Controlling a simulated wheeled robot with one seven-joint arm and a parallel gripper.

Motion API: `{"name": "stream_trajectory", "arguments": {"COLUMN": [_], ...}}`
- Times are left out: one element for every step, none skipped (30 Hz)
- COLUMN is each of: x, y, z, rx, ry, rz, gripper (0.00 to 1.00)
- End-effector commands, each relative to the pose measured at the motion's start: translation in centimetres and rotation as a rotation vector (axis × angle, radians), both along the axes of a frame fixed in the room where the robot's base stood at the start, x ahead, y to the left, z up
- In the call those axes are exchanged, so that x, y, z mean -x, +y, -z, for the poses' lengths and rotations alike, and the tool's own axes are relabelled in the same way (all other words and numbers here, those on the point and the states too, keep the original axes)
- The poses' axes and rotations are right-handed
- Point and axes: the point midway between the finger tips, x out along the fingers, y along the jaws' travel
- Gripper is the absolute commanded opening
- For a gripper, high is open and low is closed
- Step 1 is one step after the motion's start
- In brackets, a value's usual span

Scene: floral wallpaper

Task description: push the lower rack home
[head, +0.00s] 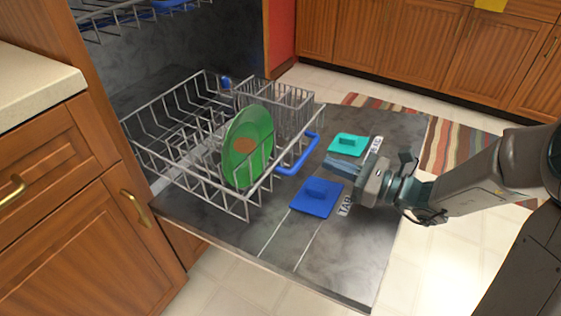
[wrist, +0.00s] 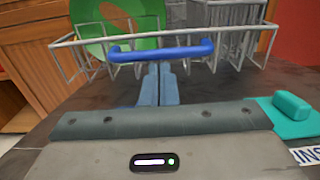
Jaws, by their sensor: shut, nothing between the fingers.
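The lower rack (head: 180,165) is a wire basket pulled part way out over the open dishwasher door (head: 350,262). A blue handle (head: 297,154) is on its front side, and a green plate (head: 248,147) with an orange-brown patch stands in it. My gripper (head: 330,163) is shut and empty, low above the door between a blue block and a teal block. In the wrist view the shut fingers (wrist: 158,84) point at the blue handle (wrist: 162,50). Whether the fingertips touch the handle cannot be told there; in the head view a gap shows between them.
The upper rack (head: 130,12) shows at the top left. Wooden cabinets (head: 50,190) flank the left side. A striped rug (head: 450,150) lies behind my arm.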

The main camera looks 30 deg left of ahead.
Motion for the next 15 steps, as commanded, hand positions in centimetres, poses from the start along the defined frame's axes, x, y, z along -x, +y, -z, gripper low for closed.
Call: {"name": "stream_trajectory", "arguments": {"x": [0.0, 0.0, 0.0, 0.0, 0.0, 0.0, 0.0, -0.1, -0.1, -0.1, -0.1, -0.1, -0.2, -0.3, -0.3], "y": [0.0, 0.0, 0.0, 0.1, 0.3, 0.6, 0.9, 1.2, 1.7, 2.0, 2.4, 2.9, 3.3, 3.6, 4.1], "z": [0.0, 0.0, 0.0, 0.0, 0.0, 0.0, 0.0, 0.0, 0.0, 0.0, 0.0, 0.0, 0.0, 0.0, 0.0], "rx": [0.000, 0.000, 0.000, 0.000, 0.000, 0.000, -0.001, -0.001, 0.000, 0.000, -0.001, -0.001, -0.001, 0.000, 0.000], "ry": [0.000, 0.000, 0.000, 0.000, 0.000, 0.000, 0.000, 0.000, 0.001, 0.001, 0.001, 0.001, 0.001, 0.000, 0.000], "rz": [0.000, 0.000, 0.000, -0.001, -0.001, -0.002, -0.003, -0.002, -0.003, -0.003, -0.003, -0.004, -0.004, -0.003, -0.002], "gripper": [0.00, 0.00, 0.00, 0.00, 0.00, 0.00, 0.00, 0.00, 0.00, 0.00, 0.00, 0.00, 0.00, 0.00, 0.00]}}
